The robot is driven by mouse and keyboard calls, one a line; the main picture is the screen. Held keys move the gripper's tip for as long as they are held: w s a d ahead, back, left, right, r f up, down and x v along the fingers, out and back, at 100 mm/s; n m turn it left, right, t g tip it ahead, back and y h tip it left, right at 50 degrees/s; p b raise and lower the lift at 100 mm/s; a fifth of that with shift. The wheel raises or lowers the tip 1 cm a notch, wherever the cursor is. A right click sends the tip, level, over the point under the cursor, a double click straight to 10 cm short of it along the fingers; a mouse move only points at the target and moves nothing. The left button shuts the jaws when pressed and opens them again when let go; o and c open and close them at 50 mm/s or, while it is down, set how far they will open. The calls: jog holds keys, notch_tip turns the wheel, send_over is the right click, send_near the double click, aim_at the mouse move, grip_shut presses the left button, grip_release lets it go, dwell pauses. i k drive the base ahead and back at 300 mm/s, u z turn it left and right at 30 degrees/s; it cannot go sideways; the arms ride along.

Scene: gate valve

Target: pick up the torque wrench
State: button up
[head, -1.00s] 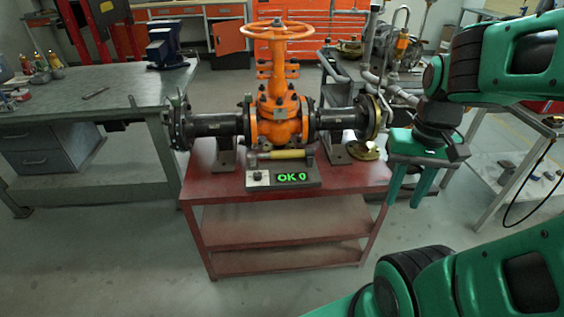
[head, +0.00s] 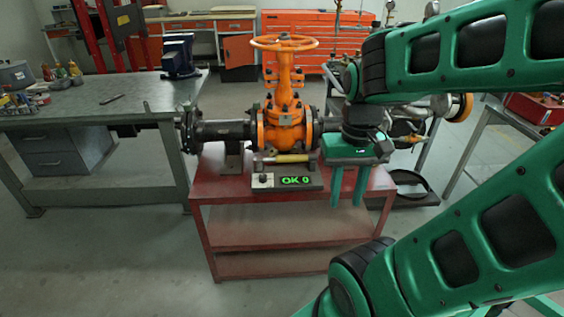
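The torque wrench appears to be the yellow-handled tool (head: 293,158) lying sideways across the back of a grey display unit (head: 262,182), which reads "OK 0" in green. Its metal end points left; fine detail is too small to tell. The unit sits on the red cart's top (head: 225,187), in front of the orange gate valve (head: 284,128). My gripper (head: 347,200) points down to the right of the display unit, its two green fingers apart with nothing between them. It is not touching the wrench.
Black flanged pipe (head: 220,130) runs left from the valve; my arm hides much of the right pipe. The orange handwheel (head: 284,43) rises above. A grey workbench (head: 75,105) with a vise (head: 179,57) stands at left. Open floor lies in front of the cart.

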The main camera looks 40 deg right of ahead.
aim_at(258, 160)
jog(key=u, duration=0.05)
jog(key=i, duration=1)
jog(key=z, duration=0.05)
